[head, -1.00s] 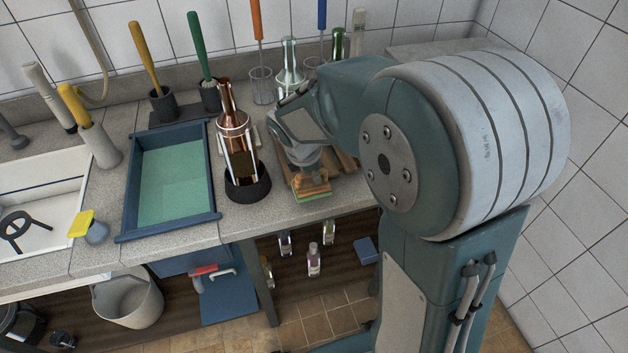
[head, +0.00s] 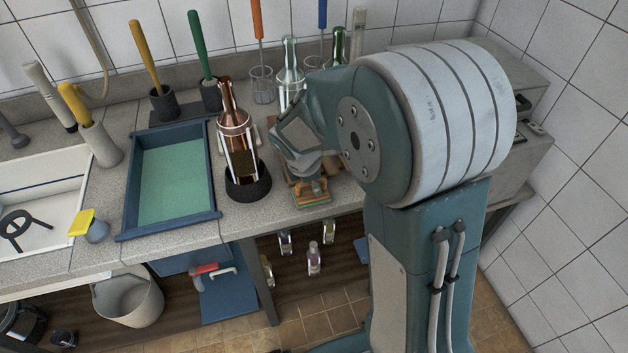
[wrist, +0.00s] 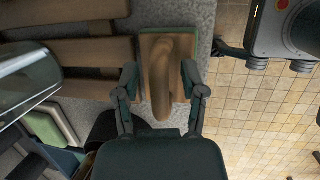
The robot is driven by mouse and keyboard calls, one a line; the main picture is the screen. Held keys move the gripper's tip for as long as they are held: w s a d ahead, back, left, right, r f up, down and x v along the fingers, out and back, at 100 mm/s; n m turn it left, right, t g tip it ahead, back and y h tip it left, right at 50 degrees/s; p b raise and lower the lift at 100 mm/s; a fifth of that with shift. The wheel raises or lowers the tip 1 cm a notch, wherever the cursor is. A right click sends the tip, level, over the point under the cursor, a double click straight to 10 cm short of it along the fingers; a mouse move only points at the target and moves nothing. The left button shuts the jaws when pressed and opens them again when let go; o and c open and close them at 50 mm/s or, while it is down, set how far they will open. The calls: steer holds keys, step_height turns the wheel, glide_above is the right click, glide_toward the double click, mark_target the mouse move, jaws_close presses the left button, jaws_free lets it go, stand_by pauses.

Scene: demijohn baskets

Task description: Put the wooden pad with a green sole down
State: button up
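The wooden pad with a green sole (head: 312,198) rests on the grey counter close to its front edge, sole down. In the wrist view the pad (wrist: 184,96) shows its curved wooden handle (wrist: 160,85) from above, with a thin green rim around the board. My gripper (wrist: 160,80) is open, one finger on each side of the handle, with small gaps showing. In the head view my gripper (head: 306,172) is just above and behind the pad, partly hidden by my own wrist.
A slatted wooden rack (wrist: 75,52) lies left of the pad in the wrist view. A copper-coloured bottle (head: 234,122) stands in a black ring (head: 248,187) to the left. A blue tray (head: 172,180) is further left. The counter drops to a tiled floor (wrist: 260,115) in front.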

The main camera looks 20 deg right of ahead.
mark_target(304, 200)
steer(key=shift+r, duration=0.1)
steer(key=v, duration=1.2)
steer(key=s+d+r+m+t+y, duration=0.1)
steer(key=s+r+m, duration=0.1)
steer(key=s+m, duration=0.7)
steer(key=s+d+r+m+t+y, duration=0.1)
steer(key=s+r+m+t+y, duration=0.1)
steer(key=s+m, duration=0.6)
steer(key=shift+s+d+r+m+t, duration=0.3)
steer(key=shift+s+r+m, duration=0.1)
steer(key=shift+s+r, duration=0.5)
steer(key=shift+f, duration=0.1)
